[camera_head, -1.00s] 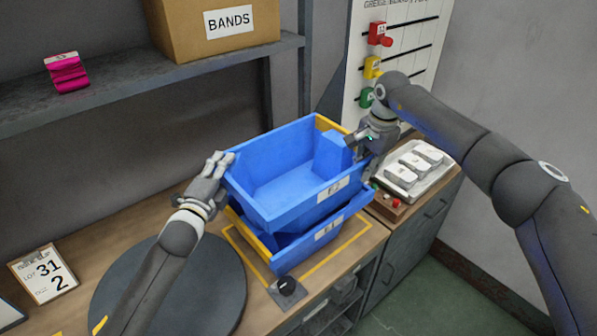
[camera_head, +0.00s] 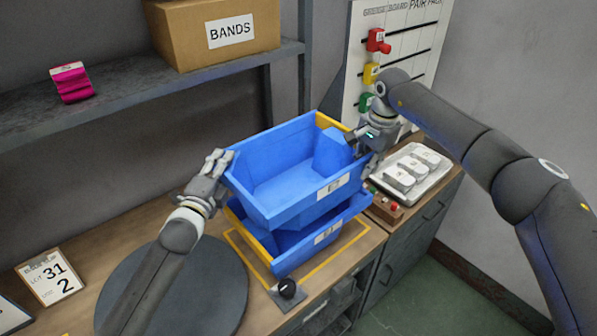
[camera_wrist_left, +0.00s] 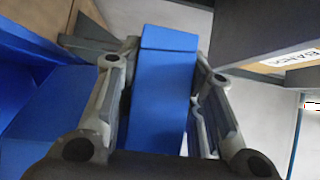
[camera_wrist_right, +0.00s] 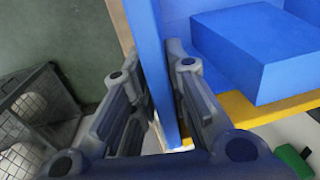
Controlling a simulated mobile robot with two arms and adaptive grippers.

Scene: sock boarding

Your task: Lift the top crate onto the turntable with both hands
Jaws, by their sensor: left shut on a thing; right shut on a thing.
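The top crate (camera_head: 297,203), blue with a yellow back edge, is held slightly raised above a similar lower crate (camera_head: 292,262). A blue block-like shape (camera_head: 331,152) is inside it. My left gripper (camera_head: 218,162) is shut on its left wall; that wall (camera_wrist_left: 163,95) is between the fingers in the left wrist view. My right gripper (camera_head: 367,146) is shut on its right wall, which stands between the fingers in the right wrist view (camera_wrist_right: 158,75). The turntable (camera_head: 215,292), a dark grey disc, lies left of the crates, partly hidden by my left arm.
A yellow outline (camera_head: 335,258) surrounds the lower crate on the bench. A black knob (camera_head: 288,288) is at the front edge. A tray of white pieces (camera_head: 412,168) stands right. A shelf (camera_head: 110,100) with a BANDS box (camera_head: 215,35) overhangs the back. A number card (camera_head: 50,275) lies left.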

